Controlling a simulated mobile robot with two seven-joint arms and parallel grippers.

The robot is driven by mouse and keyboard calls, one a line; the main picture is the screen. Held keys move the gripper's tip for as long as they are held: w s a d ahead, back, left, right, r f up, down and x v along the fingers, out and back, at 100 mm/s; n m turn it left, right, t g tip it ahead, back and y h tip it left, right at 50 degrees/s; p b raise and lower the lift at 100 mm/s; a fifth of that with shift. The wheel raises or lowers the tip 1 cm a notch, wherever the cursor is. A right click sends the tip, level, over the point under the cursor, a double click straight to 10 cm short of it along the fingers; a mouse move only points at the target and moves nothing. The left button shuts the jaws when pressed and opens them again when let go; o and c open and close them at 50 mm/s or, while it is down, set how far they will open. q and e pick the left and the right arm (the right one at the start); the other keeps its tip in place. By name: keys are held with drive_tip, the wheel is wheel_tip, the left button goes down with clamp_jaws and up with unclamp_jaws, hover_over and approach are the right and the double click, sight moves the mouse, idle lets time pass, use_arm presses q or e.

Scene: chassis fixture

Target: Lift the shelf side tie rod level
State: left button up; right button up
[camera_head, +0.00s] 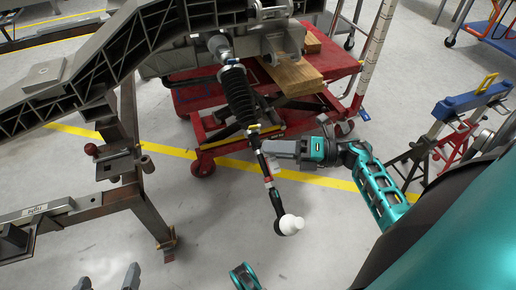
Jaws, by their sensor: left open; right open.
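The tie rod (268,168) hangs down at a slant from the chassis (150,35). Its upper part is a black ribbed boot (238,95), and its lower end carries a white ball-shaped cap (290,224). My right gripper (270,150) is open and comes in from the right at the middle of the rod, just below the boot. Its fingertips reach the rod; I cannot tell whether they are around it or only beside it. My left gripper (107,279) is open at the bottom edge, far left of and below the rod, with only its two fingertips in view.
A red lift cart (197,97) with wooden blocks (290,76) stands behind the rod. A brown metal stand (150,207) is at the left. Blue and red stands (465,105) are at the right. Floor (220,215) around the rod's lower end is clear.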

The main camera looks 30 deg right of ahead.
sight(258, 146)
drive_tip(key=shift+x, duration=2)
drive_tip(key=shift+c, duration=0.3)
